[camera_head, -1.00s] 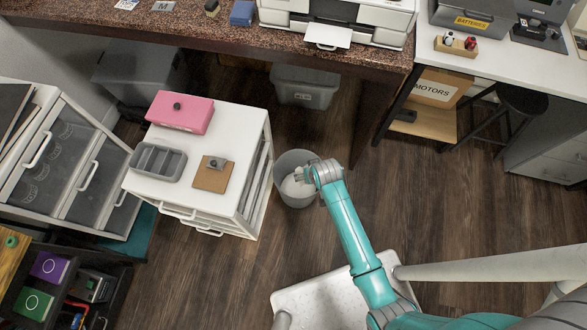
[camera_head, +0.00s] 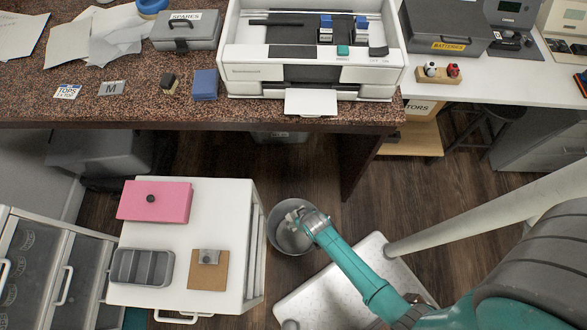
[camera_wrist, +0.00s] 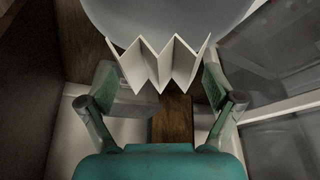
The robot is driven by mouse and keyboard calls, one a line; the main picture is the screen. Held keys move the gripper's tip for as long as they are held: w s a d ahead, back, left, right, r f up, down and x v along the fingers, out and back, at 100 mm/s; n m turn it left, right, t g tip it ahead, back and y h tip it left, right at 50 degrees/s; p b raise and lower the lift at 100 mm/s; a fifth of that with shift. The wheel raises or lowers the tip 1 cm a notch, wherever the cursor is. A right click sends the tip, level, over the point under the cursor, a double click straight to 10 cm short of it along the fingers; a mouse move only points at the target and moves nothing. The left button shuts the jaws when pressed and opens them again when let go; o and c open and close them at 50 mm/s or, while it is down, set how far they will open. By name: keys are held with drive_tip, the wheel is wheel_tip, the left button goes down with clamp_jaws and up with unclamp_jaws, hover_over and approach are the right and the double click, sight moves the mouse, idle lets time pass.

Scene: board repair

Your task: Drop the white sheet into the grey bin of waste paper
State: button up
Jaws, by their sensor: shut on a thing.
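The round grey bin (camera_head: 283,243) stands on the floor right of the white drawer cabinet. My gripper (camera_head: 297,214) is over its far part, and the arm hides some of the bin. In the wrist view my gripper (camera_wrist: 160,72) is shut on the white sheet (camera_wrist: 158,68), which is folded in a zigzag and spans between the two fingers. The sheet is only a small pale patch in the head view. A pale grey rounded surface, which looks like the bin (camera_wrist: 170,15), fills the top of the wrist view. I cannot tell whether the sheet touches it.
The white drawer cabinet (camera_head: 215,200) carries a pink box (camera_head: 155,201), a grey tray (camera_head: 142,267) and a brown board (camera_head: 208,270). The granite worktop (camera_head: 210,113) with a printer (camera_head: 310,55) lies beyond. A white platform (camera_head: 345,290) is right of the bin.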

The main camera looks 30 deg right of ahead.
drive_tip(key=shift+f, duration=2.4)
drive_tip(key=o, duration=0.4)
drive_tip(key=v, duration=1.2)
